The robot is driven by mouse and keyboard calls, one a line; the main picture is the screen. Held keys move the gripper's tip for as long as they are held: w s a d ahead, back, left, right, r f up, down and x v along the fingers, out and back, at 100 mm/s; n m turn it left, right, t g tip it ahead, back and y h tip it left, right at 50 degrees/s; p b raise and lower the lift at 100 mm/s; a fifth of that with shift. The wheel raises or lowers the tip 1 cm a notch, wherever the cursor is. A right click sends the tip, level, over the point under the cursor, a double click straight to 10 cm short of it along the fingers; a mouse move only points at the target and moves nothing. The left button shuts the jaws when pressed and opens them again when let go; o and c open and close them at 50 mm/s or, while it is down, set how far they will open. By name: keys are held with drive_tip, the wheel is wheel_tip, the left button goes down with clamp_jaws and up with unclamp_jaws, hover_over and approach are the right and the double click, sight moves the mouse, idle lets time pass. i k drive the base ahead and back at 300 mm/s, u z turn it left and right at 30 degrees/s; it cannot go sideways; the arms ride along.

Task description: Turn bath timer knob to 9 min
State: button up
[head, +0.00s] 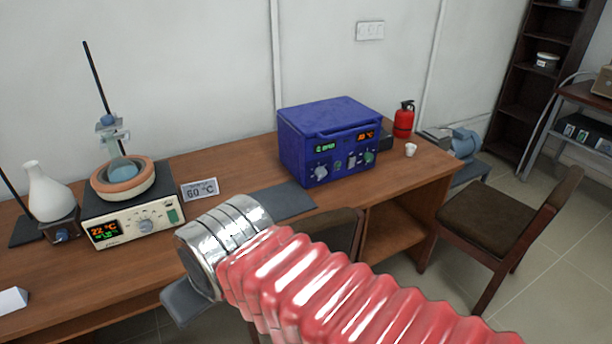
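The bath (124,180) is a round orange-rimmed bowl at the left of the desk, with a clear flask in it. It sits on a dark-topped cream control unit (110,241). The unit's display (103,232) reads 22 °C in orange, with a green line too small to read. A pale round knob (145,226) is on its front panel, right of the display; I cannot tell which setting it points at. My gripper (186,302) shows only as a grey part below the silver end of my red ribbed arm, in front of the desk and apart from the knob. Its fingers are mostly hidden.
A sign (199,190) reading 60 °C stands right of the bath. A blue furnace (329,139) with its own knobs and displays stands farther right. A white flask (48,192) is at left. Chairs stand by the desk (241,157), one partly behind my arm.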

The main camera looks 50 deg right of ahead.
sight(320, 172)
drive_tip(key=u, duration=2.75)
drive_tip(key=k, duration=2.45)
